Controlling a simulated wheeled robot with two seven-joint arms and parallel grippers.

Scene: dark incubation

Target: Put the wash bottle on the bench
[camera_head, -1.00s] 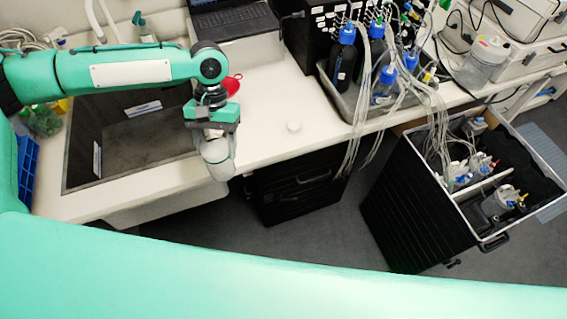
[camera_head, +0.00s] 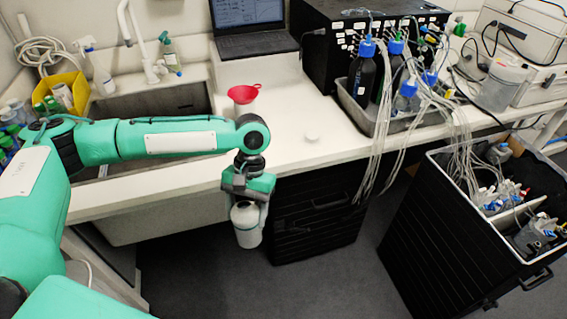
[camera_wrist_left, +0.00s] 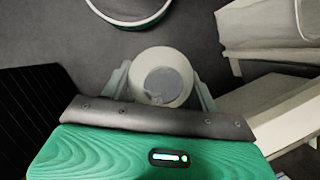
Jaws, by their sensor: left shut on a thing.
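The wash bottle (camera_head: 246,224) is a white bottle with a grey top. My left gripper (camera_head: 250,212) is shut around it and holds it hanging nearly upright. It appears in front of the bench's front edge, over the floor, below the level of the white bench (camera_head: 290,135). In the left wrist view the bottle's round top (camera_wrist_left: 162,80) shows between the two fingers of the left gripper (camera_wrist_left: 160,95). My right gripper is not in view.
The sink (camera_head: 165,105) is at left, a tray of bottles (camera_head: 365,118) at right. A black cabinet (camera_head: 318,215) stands below the bench. Bare bench top lies around the funnel.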

